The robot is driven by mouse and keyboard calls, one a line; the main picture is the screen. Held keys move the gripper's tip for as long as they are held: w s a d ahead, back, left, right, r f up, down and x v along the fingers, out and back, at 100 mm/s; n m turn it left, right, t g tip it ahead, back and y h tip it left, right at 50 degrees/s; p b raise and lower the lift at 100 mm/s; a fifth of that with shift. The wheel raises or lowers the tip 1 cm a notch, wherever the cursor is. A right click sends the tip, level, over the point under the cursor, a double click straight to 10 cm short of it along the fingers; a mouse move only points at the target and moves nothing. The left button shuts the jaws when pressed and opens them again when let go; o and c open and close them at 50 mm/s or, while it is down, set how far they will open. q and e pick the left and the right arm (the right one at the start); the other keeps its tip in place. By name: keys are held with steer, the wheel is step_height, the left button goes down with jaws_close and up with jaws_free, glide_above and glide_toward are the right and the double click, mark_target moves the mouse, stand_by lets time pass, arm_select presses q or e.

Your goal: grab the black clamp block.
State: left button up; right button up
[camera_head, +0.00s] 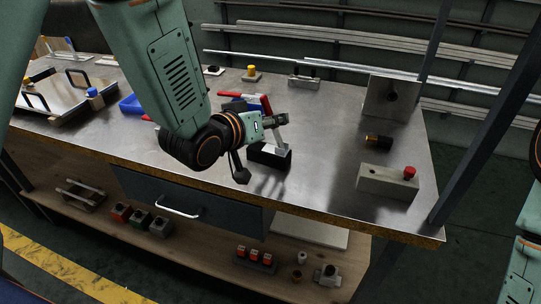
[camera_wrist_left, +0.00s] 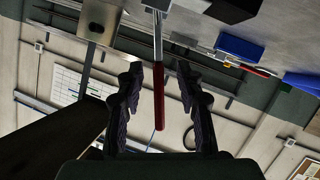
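The black clamp block (camera_head: 268,160), with a pale patch on top, stands on the metal bench near its front edge. My left gripper (camera_head: 260,162) is open, its two dark fingers apart, one at the block's left and the other near its upper back side. Whether a finger touches the block cannot be told. In the left wrist view the fingers of the gripper (camera_wrist_left: 160,75) are spread with nothing gripped between them. A dark block, likely the same one, is cut off at the top edge (camera_wrist_left: 232,8). My right gripper is out of view.
Red-handled tools (camera_head: 257,101) lie behind the gripper; one red handle (camera_wrist_left: 159,100) appears between the fingers in the wrist view. Bench between is clear.

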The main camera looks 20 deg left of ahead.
arm_select(q)
steer(key=shift+a, duration=0.25)
steer(key=shift+d, duration=0.25)
steer(key=shift+w+d, duration=0.1)
steer(key=shift+d, duration=0.3)
steer(key=shift+c, duration=1.3)
steer(key=shift+a, duration=0.5)
steer(key=c, duration=0.4)
steer(key=shift+d, duration=0.35)
jaws_close()
steer(key=shift+a, duration=0.25)
steer(key=shift+d+r, duration=0.1)
steer(key=shift+d, duration=0.05)
